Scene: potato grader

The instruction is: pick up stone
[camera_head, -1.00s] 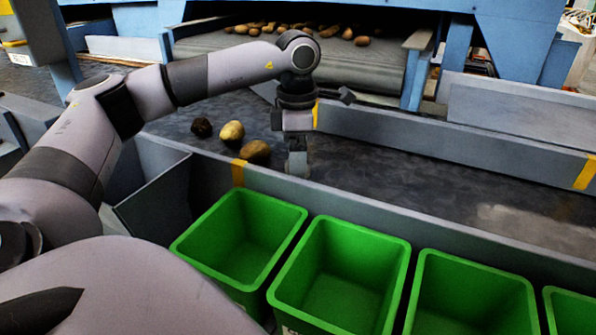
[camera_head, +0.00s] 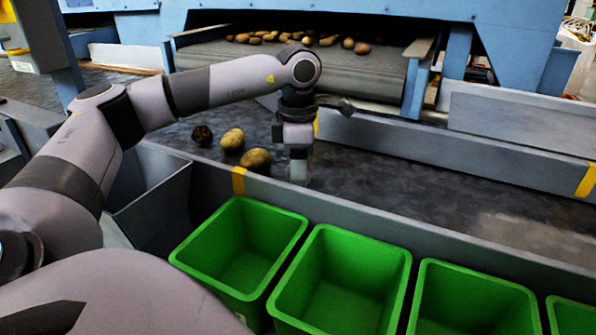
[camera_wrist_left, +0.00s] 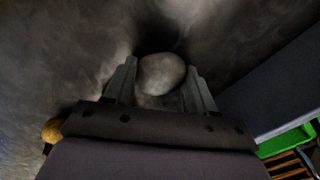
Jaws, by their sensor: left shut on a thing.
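My left gripper (camera_head: 299,172) points down at the dark conveyor belt, just behind the near rail. In the left wrist view, a pale grey rounded stone (camera_wrist_left: 162,74) sits between the two fingers of the left gripper (camera_wrist_left: 160,88), which is shut on it. In the head view the stone is mostly hidden by the gripper, low at the belt surface. I cannot tell whether it still touches the belt. My right gripper is not in view.
Two yellowish potatoes (camera_head: 232,139) (camera_head: 255,159) and a dark brown lump (camera_head: 202,135) lie on the belt (camera_head: 400,185) left of the gripper. Green bins (camera_head: 240,245) stand in front of the near rail (camera_head: 330,205). More potatoes (camera_head: 362,48) lie on the feeder behind.

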